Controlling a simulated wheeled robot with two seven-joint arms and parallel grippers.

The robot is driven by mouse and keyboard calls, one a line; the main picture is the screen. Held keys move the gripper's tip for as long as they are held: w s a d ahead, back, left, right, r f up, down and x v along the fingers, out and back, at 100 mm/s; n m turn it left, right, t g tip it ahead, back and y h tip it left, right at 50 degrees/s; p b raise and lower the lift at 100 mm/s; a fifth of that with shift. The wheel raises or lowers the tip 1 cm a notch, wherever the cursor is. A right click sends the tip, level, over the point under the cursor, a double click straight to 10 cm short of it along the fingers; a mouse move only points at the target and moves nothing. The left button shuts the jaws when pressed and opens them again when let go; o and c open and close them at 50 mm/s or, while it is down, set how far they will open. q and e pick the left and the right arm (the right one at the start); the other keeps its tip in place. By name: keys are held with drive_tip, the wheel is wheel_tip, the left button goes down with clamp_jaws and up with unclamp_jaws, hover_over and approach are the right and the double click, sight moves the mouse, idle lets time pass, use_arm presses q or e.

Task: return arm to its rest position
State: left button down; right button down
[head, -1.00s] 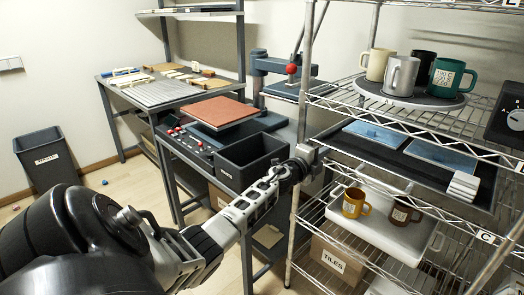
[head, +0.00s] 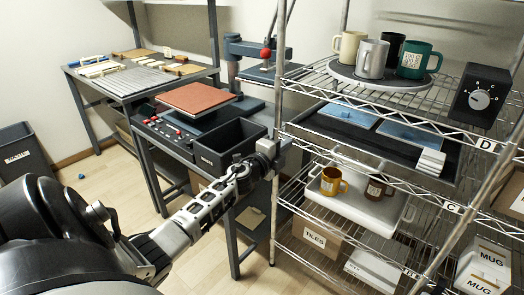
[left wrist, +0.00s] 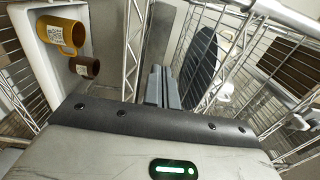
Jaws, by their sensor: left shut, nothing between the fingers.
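My left arm reaches from the lower left in the head view. My left gripper (head: 268,150) is at the left front post of the wire rack (head: 277,110), and I cannot tell whether they touch. In the left wrist view its fingers (left wrist: 163,88) are shut together with nothing between them. To its right, on a lower shelf, a white tray (head: 350,206) holds a yellow mug (head: 331,181) and a brown mug (head: 378,189). These mugs, yellow (left wrist: 62,35) and brown (left wrist: 84,66), also show at the upper left of the left wrist view. My right gripper is not in view.
A black bin (head: 228,145) stands on the bench left of the gripper, near the press with its red-brown plate (head: 193,98). Several mugs stand on a round tray (head: 380,79) on the upper shelf. The floor (head: 115,190) on the left is mostly clear.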

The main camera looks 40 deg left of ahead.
use_arm(q)
drive_tip(key=s, duration=0.7)
drive_tip(key=s+d+f+n+g+h, duration=0.1)
drive_tip(key=s+d+f+n+g, duration=0.1)
drive_tip(key=s+d+f+n, duration=0.2)
drive_tip(key=s+d+f+n+g+h, duration=0.2)
drive_tip(key=s+d+f+n, duration=0.2)
drive_tip(key=s+d, duration=0.6)
drive_tip(key=s+d+f+n+g+h, duration=0.2)
drive_tip(key=s+d+f+n, duration=0.3)
drive_tip(key=d, duration=1.3)
drive_tip(key=shift+s+d+n+g, duration=0.15)
drive_tip(key=shift+s+n+g, duration=0.55)
drive_tip(key=shift+s, duration=0.4)
